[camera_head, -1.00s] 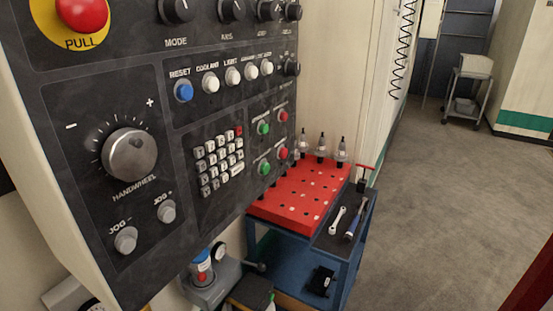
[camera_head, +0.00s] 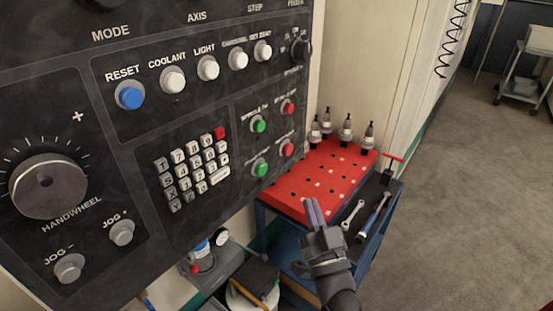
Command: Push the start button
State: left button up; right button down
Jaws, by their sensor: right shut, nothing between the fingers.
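The dark control panel (camera_head: 150,130) fills the left and middle of the view. At its right side are two green buttons, an upper one (camera_head: 258,124) and a lower one (camera_head: 260,167). Two red buttons sit beside them, an upper one (camera_head: 288,107) and a lower one (camera_head: 287,149). Their small labels are too blurred to tell which is the start button. My right gripper (camera_head: 312,204) is shut and empty, below and to the right of these buttons, apart from the panel. Its fingers point up in the picture. My left gripper is not in view.
A red tray with holes (camera_head: 330,178) and several tool holders stands on a blue cart behind my right gripper. Wrenches (camera_head: 352,215) lie on the cart's dark side. A keypad (camera_head: 190,168) and a handwheel (camera_head: 48,186) are on the panel.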

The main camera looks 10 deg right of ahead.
aim_at(261, 170)
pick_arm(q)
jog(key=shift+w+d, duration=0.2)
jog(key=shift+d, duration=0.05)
pick_arm(e)
jog(key=shift+w+d+r+t, duration=0.1)
jog(key=shift+d+r+t, duration=0.1)
jog(key=shift+r, duration=0.25)
jog(key=shift+d+r+t, duration=0.1)
jog(key=shift+r+t, duration=0.1)
jog(key=shift+r, duration=0.25)
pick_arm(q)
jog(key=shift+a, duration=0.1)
pick_arm(e)
jog(key=shift+a, duration=0.1)
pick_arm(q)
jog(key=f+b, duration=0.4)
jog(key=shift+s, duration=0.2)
pick_arm(e)
jog(key=w+a, duration=0.5)
jog(key=w, duration=0.2)
jog(key=shift+a, duration=0.15)
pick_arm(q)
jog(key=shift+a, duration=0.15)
